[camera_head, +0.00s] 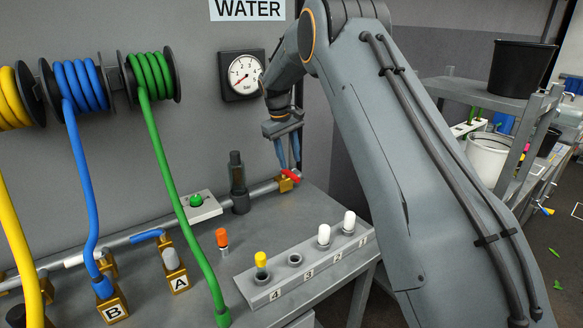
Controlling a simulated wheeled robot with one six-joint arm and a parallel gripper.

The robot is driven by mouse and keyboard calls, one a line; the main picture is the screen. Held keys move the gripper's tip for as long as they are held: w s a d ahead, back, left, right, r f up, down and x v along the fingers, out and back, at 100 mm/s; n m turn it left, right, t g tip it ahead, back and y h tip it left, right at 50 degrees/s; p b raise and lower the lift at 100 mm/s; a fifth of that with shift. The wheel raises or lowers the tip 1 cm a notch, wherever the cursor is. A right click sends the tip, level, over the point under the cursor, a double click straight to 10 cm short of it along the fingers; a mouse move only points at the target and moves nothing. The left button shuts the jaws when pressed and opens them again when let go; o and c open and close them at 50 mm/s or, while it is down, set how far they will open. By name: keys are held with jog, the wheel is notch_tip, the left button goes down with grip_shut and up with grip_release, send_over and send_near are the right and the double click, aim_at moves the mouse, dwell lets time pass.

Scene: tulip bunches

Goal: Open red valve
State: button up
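The red valve handle (291,176) sits on a brass fitting (285,185) at the right end of the grey pipe, at the back of the grey bench. My gripper (290,166) points down from above, with its two blue-grey fingers apart. The fingertips are right at the handle, just above or around its upper side. I cannot tell whether they touch it. A gap shows between the fingers, and nothing else is seen between them.
A pressure gauge (241,75) hangs on the wall left of my arm. A dark upright cylinder (238,183) and a green button box (199,206) stand left of the valve. A numbered rack (318,257) with capped plugs lies in front. Blue (86,190) and green (168,180) hoses hang further left.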

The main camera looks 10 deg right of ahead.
aim_at(292, 173)
jog(key=shift+w+d+f+p, duration=0.15)
jog(key=shift+f+p, duration=0.3)
jog(key=shift+f, duration=0.9)
jog(key=shift+w+d+f+p, duration=0.1)
jog(key=shift+d+f+p, duration=0.25)
jog(key=shift+f, duration=1)
jog(key=shift+a, duration=0.1)
grip_shut()
